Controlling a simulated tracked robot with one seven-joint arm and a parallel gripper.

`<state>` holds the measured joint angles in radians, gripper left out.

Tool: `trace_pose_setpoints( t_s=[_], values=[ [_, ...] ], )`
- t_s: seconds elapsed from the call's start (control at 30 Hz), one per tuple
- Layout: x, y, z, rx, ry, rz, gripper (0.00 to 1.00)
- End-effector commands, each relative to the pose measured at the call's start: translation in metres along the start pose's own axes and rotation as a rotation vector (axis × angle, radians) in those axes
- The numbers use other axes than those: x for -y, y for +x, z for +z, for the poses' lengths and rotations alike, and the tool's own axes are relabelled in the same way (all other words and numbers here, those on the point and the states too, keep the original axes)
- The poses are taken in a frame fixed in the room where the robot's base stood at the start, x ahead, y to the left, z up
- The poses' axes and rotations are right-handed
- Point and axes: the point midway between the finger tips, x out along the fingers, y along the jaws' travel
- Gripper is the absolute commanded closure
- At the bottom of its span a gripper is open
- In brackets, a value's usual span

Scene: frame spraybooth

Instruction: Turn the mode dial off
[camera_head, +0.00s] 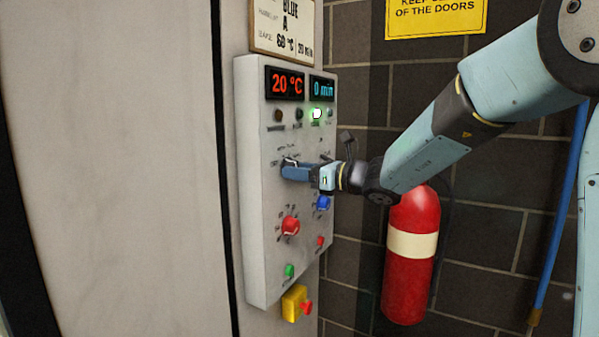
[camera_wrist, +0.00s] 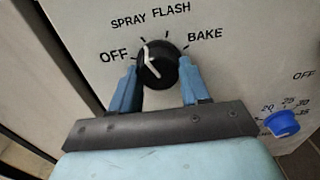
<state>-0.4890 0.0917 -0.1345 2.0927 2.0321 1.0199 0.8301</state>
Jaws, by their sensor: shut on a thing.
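The mode dial (camera_wrist: 158,70) is a round black knob with a white pointer line on the grey control panel (camera_head: 262,225). In the wrist view, OFF is printed to its left, SPRAY and FLASH above, and BAKE to its right. The white line points up and slightly left, near the SPRAY mark. My gripper (camera_wrist: 158,84) has one blue finger on each side of the knob and is shut on it. In the head view, my gripper (camera_head: 296,173) reaches the panel from the right and hides most of the dial.
A blue knob (camera_wrist: 283,123) sits close by at lower right. A red knob (camera_head: 290,226) is below. A fire extinguisher (camera_head: 409,285) stands under my arm.

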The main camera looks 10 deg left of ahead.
Motion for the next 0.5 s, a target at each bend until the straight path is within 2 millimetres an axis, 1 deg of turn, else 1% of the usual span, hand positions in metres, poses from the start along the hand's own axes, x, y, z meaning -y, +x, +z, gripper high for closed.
trace_pose_setpoints(
  t_s=[0.27, 0.5],
  values=[
    [0.001, -0.0004, 0.0003, 0.0, -0.029, -0.002, 0.84],
    [0.0018, -0.0007, 0.0004, 0.0, -0.153, -0.003, 0.84]
  ],
)
